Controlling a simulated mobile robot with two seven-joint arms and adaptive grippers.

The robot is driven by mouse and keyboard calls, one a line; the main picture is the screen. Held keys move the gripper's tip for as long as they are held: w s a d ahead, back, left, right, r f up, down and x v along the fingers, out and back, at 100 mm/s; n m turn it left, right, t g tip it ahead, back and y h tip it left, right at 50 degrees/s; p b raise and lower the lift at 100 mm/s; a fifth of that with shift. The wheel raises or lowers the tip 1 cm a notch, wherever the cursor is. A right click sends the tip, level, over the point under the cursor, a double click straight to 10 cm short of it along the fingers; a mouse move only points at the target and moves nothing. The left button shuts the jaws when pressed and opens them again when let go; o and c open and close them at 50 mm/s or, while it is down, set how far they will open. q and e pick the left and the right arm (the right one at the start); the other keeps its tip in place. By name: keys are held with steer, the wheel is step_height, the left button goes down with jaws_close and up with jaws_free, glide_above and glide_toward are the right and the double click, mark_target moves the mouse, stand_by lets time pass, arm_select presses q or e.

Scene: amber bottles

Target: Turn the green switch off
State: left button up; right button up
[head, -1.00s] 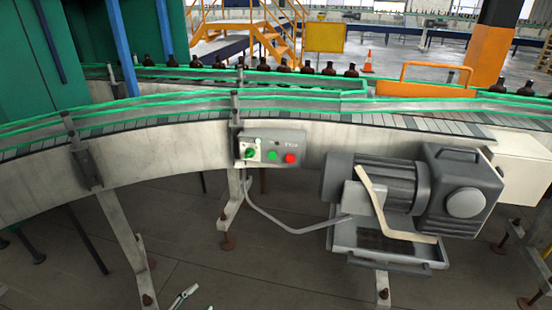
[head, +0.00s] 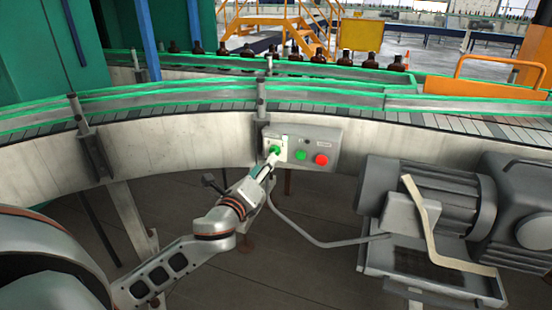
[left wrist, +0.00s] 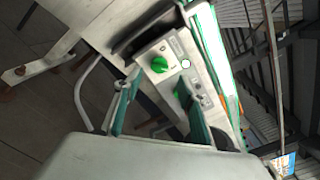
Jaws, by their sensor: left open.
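The green switch (head: 275,149) is a round rotary knob at the left end of a grey control box (head: 333,149) on the conveyor's side wall. In the left wrist view the switch (left wrist: 160,64) shows ahead, between the lines of the fingers. My left gripper (head: 270,164) is just below and in front of the switch in the head view, pointing at it. In the left wrist view its two teal-padded fingers (left wrist: 158,84) are open and empty. I cannot tell whether they touch the switch. My right gripper is not in view.
A green button (head: 301,155) and a red button (head: 321,160) sit right of the switch. A grey motor (head: 445,195) stands right of the box, with a grey cable (head: 305,231) below. Amber bottles (head: 318,54) stand on the far conveyor.

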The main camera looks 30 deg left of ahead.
mark_target(274, 152)
arm_select(q)
steer(key=shift+b+x, duration=0.3)
steer(key=shift+x, duration=2.5)
steer(key=c, duration=1.1)
